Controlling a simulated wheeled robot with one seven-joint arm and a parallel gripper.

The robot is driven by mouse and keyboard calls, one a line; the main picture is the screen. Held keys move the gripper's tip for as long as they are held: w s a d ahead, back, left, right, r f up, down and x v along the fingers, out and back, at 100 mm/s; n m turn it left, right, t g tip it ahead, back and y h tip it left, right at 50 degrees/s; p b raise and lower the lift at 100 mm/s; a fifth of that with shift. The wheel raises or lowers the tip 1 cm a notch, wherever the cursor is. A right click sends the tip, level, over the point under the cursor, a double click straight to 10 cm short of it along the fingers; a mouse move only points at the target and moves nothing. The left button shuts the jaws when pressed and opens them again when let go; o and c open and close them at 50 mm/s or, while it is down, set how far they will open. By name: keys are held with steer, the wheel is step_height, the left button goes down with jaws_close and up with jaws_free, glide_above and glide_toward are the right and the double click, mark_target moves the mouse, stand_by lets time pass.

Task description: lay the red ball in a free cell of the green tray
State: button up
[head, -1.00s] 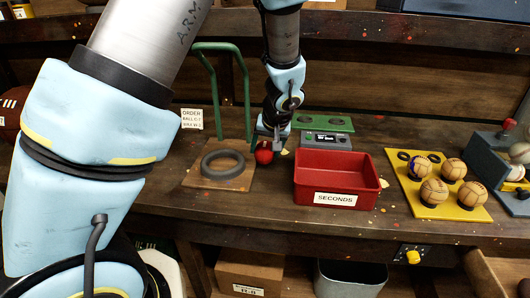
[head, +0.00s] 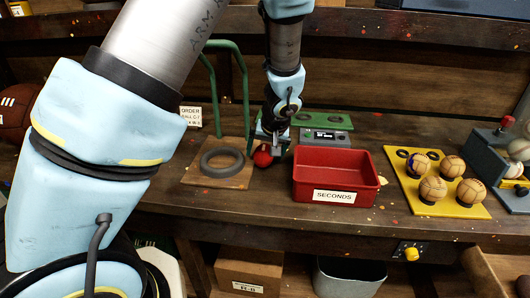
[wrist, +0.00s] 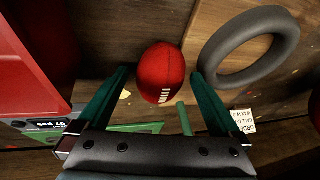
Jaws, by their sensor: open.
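The red ball (head: 263,156) rests on the bench between the wooden board with a black ring and the red bin. In the wrist view the red ball (wrist: 161,68) has a white printed mark and sits between my fingertips. My gripper (head: 268,143) is low over it and open, with green fingers (wrist: 160,72) on either side; I cannot tell whether they touch it. The green tray (head: 337,124) lies behind the red bin, behind a small display box. Its visible dark round cells look empty; part of the tray is hidden by my arm.
The red SECONDS bin (head: 337,181) stands just right of my gripper. The black ring (head: 222,162) lies on its board to the left, below a green hoop stand (head: 245,95). A yellow tray (head: 451,207) holding several tan balls is at the right.

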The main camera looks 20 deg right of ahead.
steer(key=shift+r, duration=0.25)
steer(key=b+v, duration=0.2)
steer(key=v, duration=1)
steer(key=s+a+f+n+g, duration=0.1)
steer(key=a+n, duration=0.1)
steer(key=a, duration=1.3)
steer(key=s+a+f+n+g, duration=0.1)
steer(key=a+g, duration=0.1)
steer(key=a, duration=1.3)
steer(key=shift+s+a+f+n, duration=0.35)
steer(key=shift+n, duration=0.05)
steer(key=shift+w+d, duration=0.1)
